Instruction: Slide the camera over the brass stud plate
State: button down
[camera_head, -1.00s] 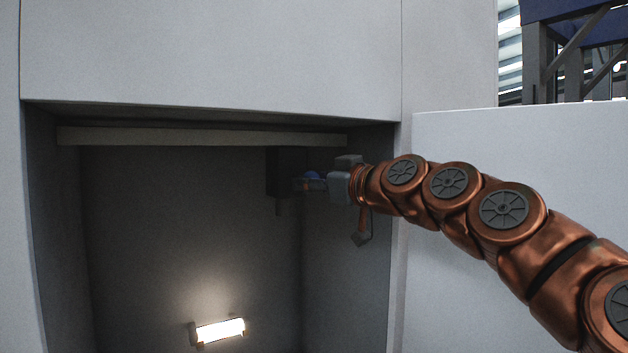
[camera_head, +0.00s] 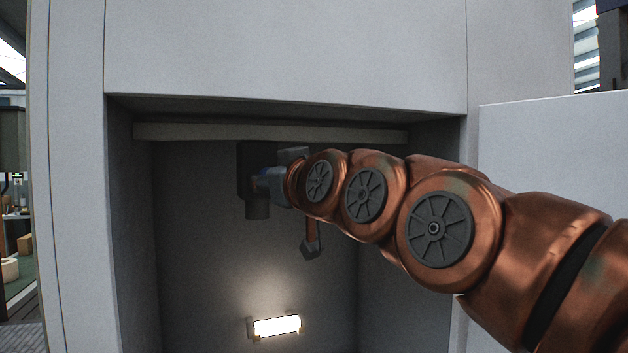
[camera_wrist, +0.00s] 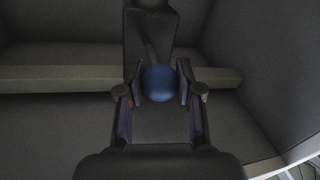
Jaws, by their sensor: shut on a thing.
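The camera is a dark box (camera_head: 257,158) with a short cylinder pointing down, hanging just below the pale bar near the middle of the recess. In the wrist view its dark body (camera_wrist: 150,35) carries a blue ball knob (camera_wrist: 159,84) on a thin stem. My gripper (camera_head: 264,183) is at the right side of the camera. In the wrist view my gripper (camera_wrist: 160,90) is shut on the blue knob, with one finger on each side. I cannot make out the brass stud plate in either view.
The pale bar (camera_head: 350,135) runs across the top of the recess and also shows in the wrist view (camera_wrist: 60,79). A lit lamp (camera_head: 276,325) is low on the back wall. White walls (camera_head: 80,200) frame the opening. The recess left of the camera is clear.

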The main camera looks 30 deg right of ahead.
jog(key=shift+w+a+r, duration=0.1)
jog(key=shift+a+r, duration=0.05)
jog(key=shift+a, duration=1.1)
jog(key=shift+w+a+r, duration=0.1)
jog(key=shift+a, duration=1.1)
jog(key=c, duration=1.2)
grip_release()
jog(key=shift+o, duration=1)
jog(key=shift+a, duration=0.2)
jog(key=shift+o, duration=1.3)
jog(key=shift+f, duration=0.1)
jog(key=shift+d, duration=0.1)
jog(key=shift+s, duration=0.15)
